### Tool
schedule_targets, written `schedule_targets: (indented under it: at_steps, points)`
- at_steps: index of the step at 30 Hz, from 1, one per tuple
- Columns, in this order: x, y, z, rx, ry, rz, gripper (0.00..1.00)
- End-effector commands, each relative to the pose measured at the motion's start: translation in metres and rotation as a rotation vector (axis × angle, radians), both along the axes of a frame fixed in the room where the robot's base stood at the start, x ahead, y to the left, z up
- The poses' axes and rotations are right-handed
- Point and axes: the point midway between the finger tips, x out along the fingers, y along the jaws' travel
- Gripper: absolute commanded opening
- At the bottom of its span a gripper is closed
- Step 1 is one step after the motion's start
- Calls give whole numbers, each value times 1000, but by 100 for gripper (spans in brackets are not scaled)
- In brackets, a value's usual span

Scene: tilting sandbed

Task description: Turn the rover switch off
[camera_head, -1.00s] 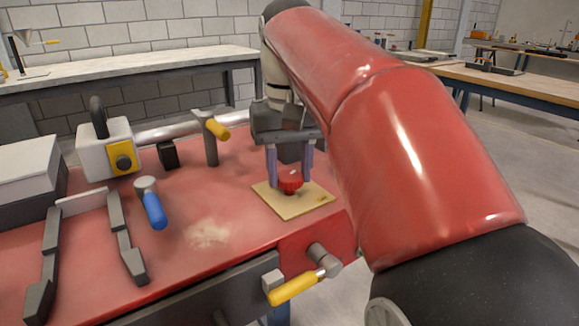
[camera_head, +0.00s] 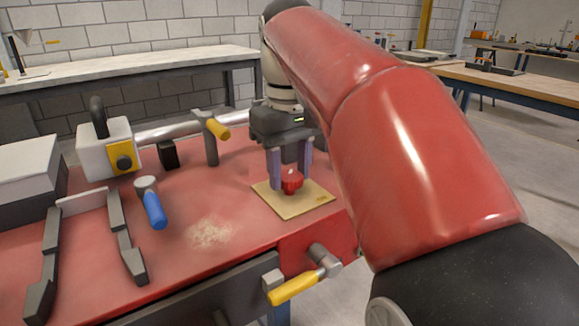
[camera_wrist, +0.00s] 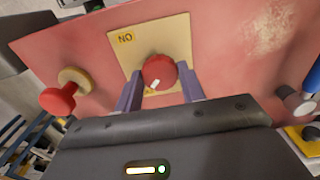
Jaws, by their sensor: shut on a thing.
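The rover switch is a round red knob (camera_head: 292,181) on a square tan plate (camera_head: 308,205) near the right end of the red deck. In the wrist view the knob (camera_wrist: 159,71) carries a white mark on its lower edge. An "ON" label (camera_wrist: 125,38) shows on the plate's corner in that view. The mark points away from this label, towards another small label that is partly hidden. My gripper (camera_head: 289,187) is above the plate, pointing down, shut on the knob with one finger on each side.
A yellow-handled lever (camera_head: 295,288) sticks out at the deck's front. A blue-handled lever (camera_head: 154,208), a post with a yellow handle (camera_head: 211,133) and a white box with a black handle (camera_head: 105,150) stand to the left. Sand (camera_head: 212,234) lies on bare deck.

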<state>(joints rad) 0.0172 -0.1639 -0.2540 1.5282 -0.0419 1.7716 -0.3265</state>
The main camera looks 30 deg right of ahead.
Motion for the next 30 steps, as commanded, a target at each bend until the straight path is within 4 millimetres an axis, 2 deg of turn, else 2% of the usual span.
schedule_targets:
  at_steps: [3, 4, 9, 17, 20, 28, 30]
  points:
    - [0, 0, -1, 2, 4, 1, 17]
    - [0, 0, -1, 2, 4, 1, 42]
    - [0, 0, -1, 1, 2, 0, 61]
    - [0, 0, 1, 0, 1, -1, 61]
    - [1, 0, 7, -1, -2, -1, 61]
    - [1, 0, 54, -2, -2, -2, 61]
    - [0, -1, 59, -2, 0, -5, 61]
